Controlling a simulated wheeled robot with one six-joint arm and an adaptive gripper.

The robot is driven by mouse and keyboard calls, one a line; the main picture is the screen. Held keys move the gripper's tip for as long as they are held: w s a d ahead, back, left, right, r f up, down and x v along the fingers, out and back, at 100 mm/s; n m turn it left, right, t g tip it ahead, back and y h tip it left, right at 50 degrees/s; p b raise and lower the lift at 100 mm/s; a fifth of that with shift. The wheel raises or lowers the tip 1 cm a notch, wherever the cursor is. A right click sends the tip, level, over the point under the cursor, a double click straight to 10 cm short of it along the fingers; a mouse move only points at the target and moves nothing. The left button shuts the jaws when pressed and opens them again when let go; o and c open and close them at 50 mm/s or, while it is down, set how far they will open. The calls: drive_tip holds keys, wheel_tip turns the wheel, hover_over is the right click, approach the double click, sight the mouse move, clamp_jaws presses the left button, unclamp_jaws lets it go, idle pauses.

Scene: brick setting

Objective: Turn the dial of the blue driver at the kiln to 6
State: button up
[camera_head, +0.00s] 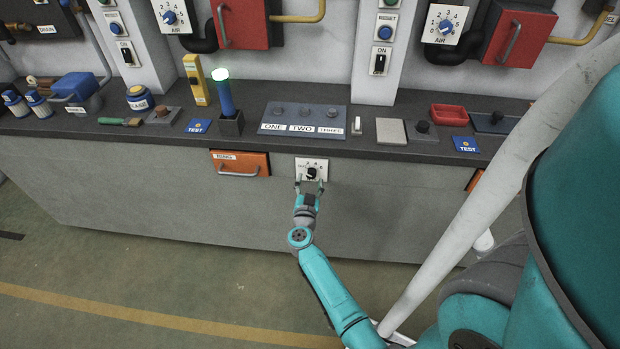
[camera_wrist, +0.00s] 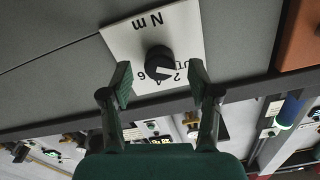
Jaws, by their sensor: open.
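A black dial knob (camera_wrist: 158,62) sits on a white plate (camera_wrist: 128,40) marked "N m" and small numbers, upside down in the wrist view. A pale mark shows on the knob, but I cannot tell which number it points at. In the head view the plate (camera_head: 323,164) is on the bench front. My gripper (camera_wrist: 160,82) is open and empty, its fingers spread to either side of the knob, apart from it. In the head view it (camera_head: 309,187) is just below the knob. A blue upright tool (camera_head: 226,99) with a glowing green top stands in a dark holder above, perhaps the driver.
An orange drawer front (camera_head: 240,159) with a handle lies left of the plate. The bench top holds a grey panel (camera_head: 304,112) labelled ONE, TWO, THREE, a red tray (camera_head: 448,114) and blue TEST plates. Red boxes and AIR dials are on the wall behind.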

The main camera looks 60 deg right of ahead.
drive_tip(key=shift+x, duration=1.15)
drive_tip(key=c, duration=1.2)
drive_tip(key=shift+o, duration=0.2)
